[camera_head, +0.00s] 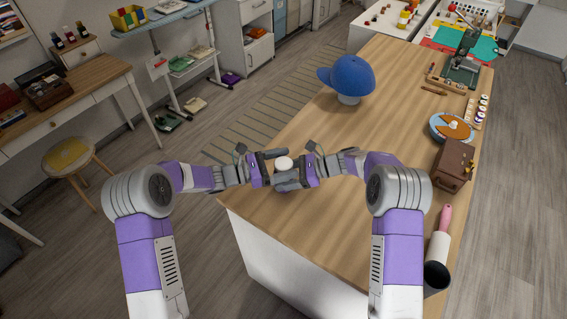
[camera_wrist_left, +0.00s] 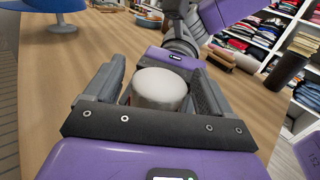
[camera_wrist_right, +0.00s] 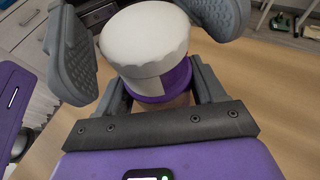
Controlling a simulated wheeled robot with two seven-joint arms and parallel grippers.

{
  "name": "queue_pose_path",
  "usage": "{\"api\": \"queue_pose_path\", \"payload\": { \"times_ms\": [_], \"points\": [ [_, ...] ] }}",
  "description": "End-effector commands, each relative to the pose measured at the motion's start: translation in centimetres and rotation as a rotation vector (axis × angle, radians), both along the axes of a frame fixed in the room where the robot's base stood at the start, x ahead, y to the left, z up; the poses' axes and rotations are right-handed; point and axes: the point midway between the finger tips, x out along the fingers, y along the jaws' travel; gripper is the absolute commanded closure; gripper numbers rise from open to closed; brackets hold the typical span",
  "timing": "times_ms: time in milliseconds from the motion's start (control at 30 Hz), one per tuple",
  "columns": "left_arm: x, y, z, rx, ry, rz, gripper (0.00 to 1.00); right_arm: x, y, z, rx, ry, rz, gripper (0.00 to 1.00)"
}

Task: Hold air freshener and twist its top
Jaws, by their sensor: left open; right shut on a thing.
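The air freshener (camera_head: 284,163) has a white, scalloped top and a purple body. My right gripper (camera_head: 294,171) is shut on the purple body (camera_wrist_right: 170,84), just below the top, and holds it by the table's near left edge. My left gripper (camera_head: 277,168) is open, with one finger on each side of the white top (camera_wrist_left: 160,88). In the right wrist view, the left gripper's grey fingers flank the white top (camera_wrist_right: 145,42). I cannot tell whether they touch it. The lower end of the body is mostly hidden.
The wooden table (camera_head: 330,150) is clear around its middle. A blue cap on a stand (camera_head: 347,76) is farther back. A stool (camera_head: 66,158) stands at left.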

Motion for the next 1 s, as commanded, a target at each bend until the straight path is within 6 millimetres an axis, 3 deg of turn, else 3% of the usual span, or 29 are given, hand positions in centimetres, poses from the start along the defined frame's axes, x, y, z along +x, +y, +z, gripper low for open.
{"api": "queue_pose_path", "payload": {
  "times_ms": [133, 467, 733, 1000],
  "points": [
    [0.0, 0.02, 0.01, 0.0, 0.0, 0.0, 0.18, 0.01, 0.01, 0.03, 0.0, 0.0, 0.0, 0.67],
    [0.0, 0.05, 0.03, 0.0, -0.001, 0.0, 0.68, 0.01, 0.01, 0.03, 0.001, 0.0, 0.0, 0.67],
    [0.01, 0.07, 0.15, -0.005, -0.003, 0.033, 0.68, 0.0, 0.01, 0.03, 0.001, 0.0, 0.0, 0.67],
    [-0.01, 0.1, 0.2, -0.008, 0.0, 0.188, 0.68, -0.03, 0.02, 0.01, 0.001, 0.001, 0.001, 0.67]
  ]
}}
